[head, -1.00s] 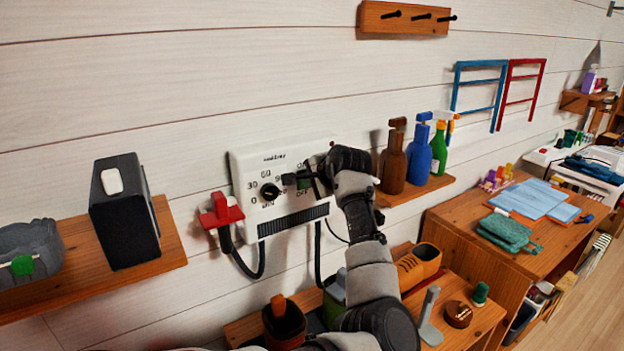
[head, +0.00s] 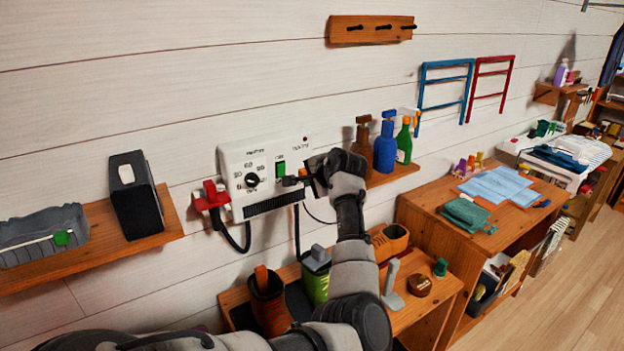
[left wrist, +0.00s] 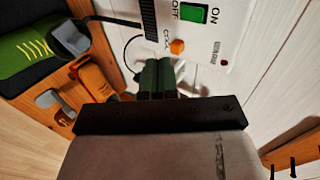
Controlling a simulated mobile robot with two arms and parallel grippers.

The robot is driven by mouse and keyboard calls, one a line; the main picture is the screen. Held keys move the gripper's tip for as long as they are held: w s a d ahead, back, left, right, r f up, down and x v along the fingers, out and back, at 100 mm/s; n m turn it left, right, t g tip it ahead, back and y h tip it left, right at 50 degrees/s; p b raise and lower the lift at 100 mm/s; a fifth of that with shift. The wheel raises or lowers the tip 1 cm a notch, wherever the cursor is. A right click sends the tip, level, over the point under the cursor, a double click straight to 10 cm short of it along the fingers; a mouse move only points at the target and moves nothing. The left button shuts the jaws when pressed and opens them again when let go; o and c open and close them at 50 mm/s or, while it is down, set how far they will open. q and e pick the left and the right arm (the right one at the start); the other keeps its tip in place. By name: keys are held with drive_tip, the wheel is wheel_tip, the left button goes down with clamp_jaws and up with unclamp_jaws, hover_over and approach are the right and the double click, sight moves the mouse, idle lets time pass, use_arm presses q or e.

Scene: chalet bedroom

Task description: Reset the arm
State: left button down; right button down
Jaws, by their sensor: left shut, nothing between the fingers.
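My left gripper (head: 290,181) is shut and empty at the right side of a white wall control panel (head: 235,158). The panel has a black dial (head: 252,180), a green switch (head: 281,168) and a dark vent strip. In the left wrist view, my closed fingertips (left wrist: 158,75) are close to the panel, below an orange button (left wrist: 177,46). The green ON/OFF switch (left wrist: 194,13) is above them, with a small dark red light (left wrist: 224,63). I cannot tell if the fingertips touch the panel. My right gripper is out of view.
A red clamp-like holder (head: 211,197) with a black cable is left of the panel. Bottles (head: 385,147) stand on a shelf to the right. Boots (head: 268,300) and shoes sit on a low bench below. A black speaker-like box (head: 136,193) is on the left shelf.

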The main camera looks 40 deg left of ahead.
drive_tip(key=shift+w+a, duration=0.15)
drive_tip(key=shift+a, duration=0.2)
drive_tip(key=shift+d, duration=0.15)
